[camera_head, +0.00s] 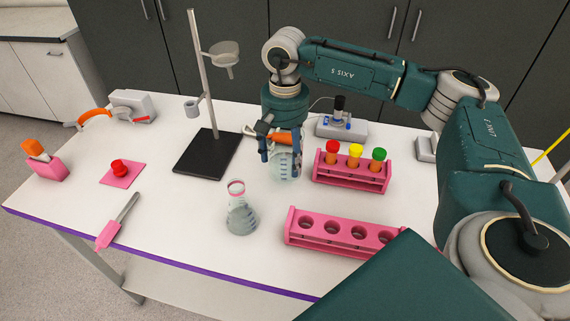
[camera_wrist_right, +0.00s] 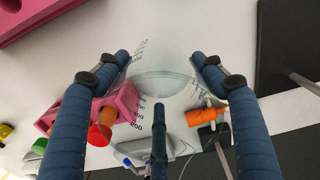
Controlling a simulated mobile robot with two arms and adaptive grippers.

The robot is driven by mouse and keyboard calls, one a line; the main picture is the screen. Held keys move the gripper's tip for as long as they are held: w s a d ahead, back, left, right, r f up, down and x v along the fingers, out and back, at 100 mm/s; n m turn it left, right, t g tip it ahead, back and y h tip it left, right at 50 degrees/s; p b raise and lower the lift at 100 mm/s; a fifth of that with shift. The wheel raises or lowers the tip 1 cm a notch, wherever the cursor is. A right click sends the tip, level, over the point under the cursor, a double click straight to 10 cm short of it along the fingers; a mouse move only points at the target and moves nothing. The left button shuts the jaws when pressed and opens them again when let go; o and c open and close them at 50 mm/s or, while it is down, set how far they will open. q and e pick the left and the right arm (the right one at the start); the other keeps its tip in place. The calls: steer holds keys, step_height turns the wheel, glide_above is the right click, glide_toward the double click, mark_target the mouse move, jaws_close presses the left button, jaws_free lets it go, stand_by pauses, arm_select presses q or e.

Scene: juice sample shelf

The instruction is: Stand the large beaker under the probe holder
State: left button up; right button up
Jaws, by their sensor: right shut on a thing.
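My right gripper (camera_head: 281,160) is shut on a clear large beaker (camera_head: 284,170) with dark graduation marks. Its fingers are on either side of the beaker; it also shows between them in the wrist view (camera_wrist_right: 163,75). I cannot tell whether its bottom touches the table. A metal stand (camera_head: 203,75) with a black base (camera_head: 208,153) is left of the gripper. It carries a ring with a cup (camera_head: 224,55) and a small grey holder (camera_head: 192,107) lower down; I cannot tell which is the probe holder. My left gripper is not in view.
A conical flask (camera_head: 241,215) stands in front of the beaker. A pink rack (camera_head: 350,178) with capped tubes is close on the right; an empty pink rack (camera_head: 342,233) is nearer. An orange and black piece (camera_wrist_right: 205,118) is near the gripper.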

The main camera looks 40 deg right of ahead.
steer(key=shift+f, duration=0.25)
step_height(320, 180, down, 3)
steer(key=shift+f+p, duration=0.2)
steer(key=shift+p, duration=0.25)
steer(key=shift+f, duration=0.5)
steer(key=o, duration=1.4)
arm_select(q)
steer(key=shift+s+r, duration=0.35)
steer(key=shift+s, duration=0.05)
